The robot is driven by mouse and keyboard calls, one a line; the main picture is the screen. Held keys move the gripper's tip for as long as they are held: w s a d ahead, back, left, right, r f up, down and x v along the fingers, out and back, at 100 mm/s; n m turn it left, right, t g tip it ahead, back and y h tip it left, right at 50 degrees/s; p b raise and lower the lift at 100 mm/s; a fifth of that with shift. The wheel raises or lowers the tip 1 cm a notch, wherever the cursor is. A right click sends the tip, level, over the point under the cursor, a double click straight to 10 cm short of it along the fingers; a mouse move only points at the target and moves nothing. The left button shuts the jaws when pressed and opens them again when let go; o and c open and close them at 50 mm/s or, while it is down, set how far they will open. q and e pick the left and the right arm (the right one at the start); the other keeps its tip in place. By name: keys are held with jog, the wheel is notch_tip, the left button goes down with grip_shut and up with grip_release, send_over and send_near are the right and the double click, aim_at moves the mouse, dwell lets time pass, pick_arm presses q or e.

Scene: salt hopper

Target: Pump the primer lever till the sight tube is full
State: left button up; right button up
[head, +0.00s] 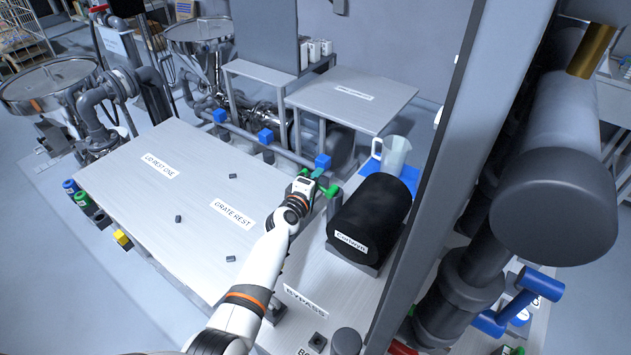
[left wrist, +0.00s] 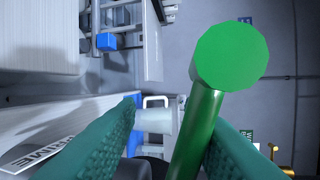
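The green primer lever (left wrist: 197,135) fills much of the left wrist view, a round rod with a wide faceted knob (left wrist: 230,58) on its end. In the head view a green piece (head: 333,191) shows at my left gripper (head: 320,180), left of the black cylinder. The teal fingers of my left gripper (left wrist: 175,120) stand apart with the rod between them. The rod lies close to the right finger, with a clear gap to the left finger; I cannot tell whether it touches. I cannot make out the sight tube. My right gripper is not in view.
Blue valve handles (head: 265,136) line a pipe at the back. A wide grey bench (head: 150,195) at left holds small dark pieces. A thick post (head: 455,150) rises at right.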

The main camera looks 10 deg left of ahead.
pick_arm(q)
jog(key=shift+s+a+f, duration=0.1)
jog(key=shift+f, duration=0.1)
jog(key=v, duration=1.2)
jog(key=shift+r+p, duration=0.25)
jog(key=shift+p, duration=0.05)
